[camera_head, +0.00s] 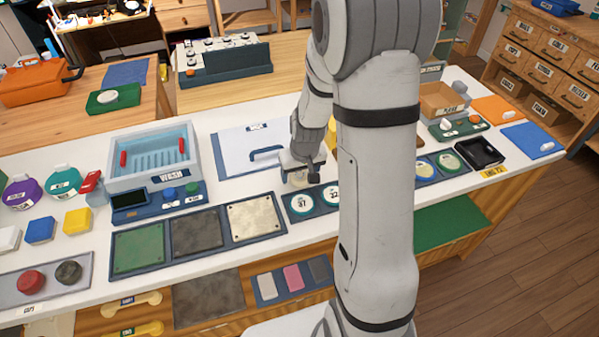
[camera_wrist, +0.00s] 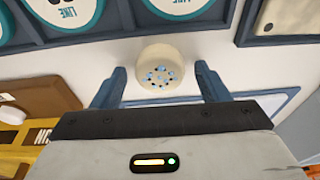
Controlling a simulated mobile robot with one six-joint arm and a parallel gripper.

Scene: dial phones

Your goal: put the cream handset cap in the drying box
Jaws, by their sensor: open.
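The cream handset cap (camera_wrist: 159,66) is round, with several blue-grey dots on its face. In the wrist view it is on the white worktop, between my finger tips, with a gap on each side. My gripper (camera_wrist: 160,74) is open and empty. In the head view my gripper (camera_head: 301,172) is low over the worktop, between the clipboard and the round dials, with a pale bit of the cap (camera_head: 299,179) under it. An open cardboard box (camera_head: 438,103) stands at the back right; its label is too small to read, so I cannot tell if it is the drying box.
A wash basin (camera_head: 152,178) marked WASH stands left of the clipboard (camera_head: 236,158). A dial tray (camera_head: 289,212) is just in front of my gripper. A black open tray (camera_head: 501,160) is at the right. My arm hides part of the worktop's middle.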

